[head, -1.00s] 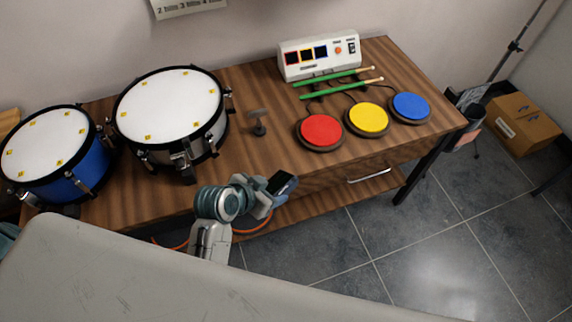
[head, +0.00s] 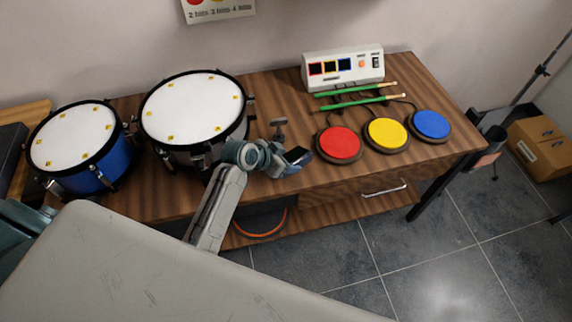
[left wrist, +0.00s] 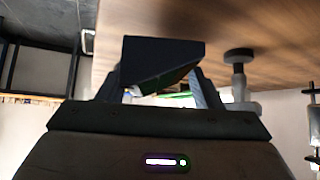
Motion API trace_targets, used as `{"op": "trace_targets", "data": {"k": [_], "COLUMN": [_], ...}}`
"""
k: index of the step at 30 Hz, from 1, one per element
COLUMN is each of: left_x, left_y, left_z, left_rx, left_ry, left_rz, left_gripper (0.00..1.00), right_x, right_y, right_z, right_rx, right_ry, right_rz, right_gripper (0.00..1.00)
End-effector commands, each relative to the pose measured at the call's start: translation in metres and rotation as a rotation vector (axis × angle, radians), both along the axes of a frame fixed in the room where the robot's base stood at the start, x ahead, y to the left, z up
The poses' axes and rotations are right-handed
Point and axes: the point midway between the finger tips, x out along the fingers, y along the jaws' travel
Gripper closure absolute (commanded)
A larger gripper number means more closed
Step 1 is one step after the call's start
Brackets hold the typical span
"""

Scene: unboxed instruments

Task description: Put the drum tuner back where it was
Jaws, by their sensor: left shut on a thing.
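My left gripper (head: 291,164) is shut on a small dark, boxy device, which I take to be the drum tuner (head: 298,155). The tuner is held above the table's front edge, to the left of the red pad. In the left wrist view the dark tuner (left wrist: 160,58) sits between the two fingers (left wrist: 155,88) and hides part of what lies beyond. A small grey T-shaped piece (head: 279,127) stands upright on the table just behind the gripper, and it also shows in the left wrist view (left wrist: 238,58). My right gripper is not in view.
A white-topped drum (head: 195,105) and a blue drum (head: 72,145) stand on the left. Red (head: 339,142), yellow (head: 386,132) and blue (head: 431,124) pads lie right, below green sticks (head: 355,103) and a white module (head: 342,70). Bare wood (head: 305,185) shows along the front.

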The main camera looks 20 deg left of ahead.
Motion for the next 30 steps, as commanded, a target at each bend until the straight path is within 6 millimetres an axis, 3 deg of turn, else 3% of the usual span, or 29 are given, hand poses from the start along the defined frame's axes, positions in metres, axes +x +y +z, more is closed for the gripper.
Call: {"op": "trace_targets", "data": {"k": [7, 17, 18, 20, 30], "left_x": [0.000, 0.000, 0.000, 0.000, -0.001], "left_y": [0.000, 0.000, 0.000, 0.000, 0.001], "left_z": [-0.032, -0.036, -0.036, -0.036, -0.034], "left_rx": [0.000, 0.001, 0.001, 0.001, 0.001], "left_ry": [0.001, -0.002, -0.001, -0.001, -0.001], "left_rz": [0.001, 0.000, 0.000, 0.000, 0.000], "left_gripper": [0.70, 0.70, 0.33, 0.21, 0.19], "right_x": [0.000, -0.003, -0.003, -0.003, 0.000], "right_y": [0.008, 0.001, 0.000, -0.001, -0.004], "right_z": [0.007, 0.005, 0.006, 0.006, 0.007], "right_rx": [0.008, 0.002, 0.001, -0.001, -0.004], "right_ry": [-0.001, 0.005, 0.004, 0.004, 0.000], "right_rz": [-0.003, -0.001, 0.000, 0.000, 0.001], "right_gripper": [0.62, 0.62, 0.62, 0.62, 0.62]}}
